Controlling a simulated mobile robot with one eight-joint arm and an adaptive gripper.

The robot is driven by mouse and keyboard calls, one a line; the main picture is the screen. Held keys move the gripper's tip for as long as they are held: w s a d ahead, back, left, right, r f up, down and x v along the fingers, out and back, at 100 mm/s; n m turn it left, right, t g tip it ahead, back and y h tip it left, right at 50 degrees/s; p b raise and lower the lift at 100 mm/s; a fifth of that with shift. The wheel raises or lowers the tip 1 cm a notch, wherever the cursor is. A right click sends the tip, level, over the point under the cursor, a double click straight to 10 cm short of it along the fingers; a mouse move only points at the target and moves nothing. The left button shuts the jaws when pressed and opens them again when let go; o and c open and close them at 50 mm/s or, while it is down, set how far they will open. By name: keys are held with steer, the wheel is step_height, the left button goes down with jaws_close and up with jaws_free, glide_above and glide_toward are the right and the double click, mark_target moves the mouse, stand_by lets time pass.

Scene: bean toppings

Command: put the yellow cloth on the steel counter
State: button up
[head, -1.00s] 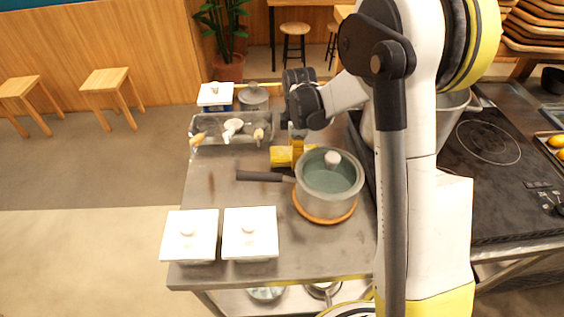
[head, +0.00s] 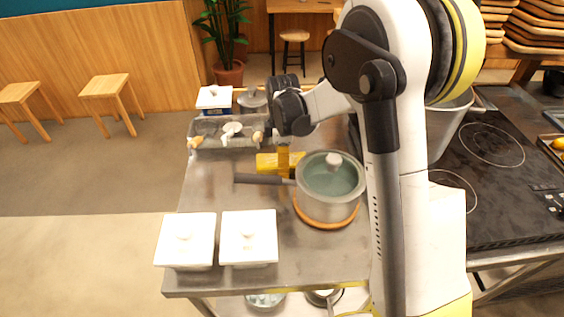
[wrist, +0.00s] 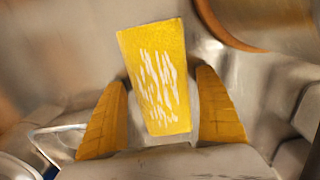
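The yellow cloth (head: 268,164) is behind the pot's handle and shows just above the steel counter (head: 219,193). In the wrist view the yellow cloth (wrist: 158,75) has white streaks and sits between my two yellow fingers. My gripper (head: 284,160) points down at the cloth. In the wrist view my gripper (wrist: 161,78) has the cloth between its fingers, and the cloth moves along with it. Narrow gaps show beside the cloth, and the contact is hidden. I cannot tell whether the cloth touches the counter.
A lidded pot (head: 318,205) on a round wooden trivet stands right of the cloth, its dark handle (head: 262,179) pointing left. Two white lidded dishes (head: 186,250) (head: 248,248) stand at the front. A utensil tray (head: 208,141) is at the back left. The counter's middle left is clear.

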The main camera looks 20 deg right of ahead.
step_height(320, 180, up, 12)
steer(key=p, duration=0.5)
steer(key=s+d+r+m+t, duration=0.2)
steer(key=s+r+m+t, duration=0.2)
steer(key=s+r+m, duration=0.55)
steer(key=s+m+t, duration=0.3)
steer(key=s+m, duration=0.3)
steer(key=s, duration=0.7)
steer(key=shift+s+d, duration=0.15)
steer(key=shift+s, duration=0.25)
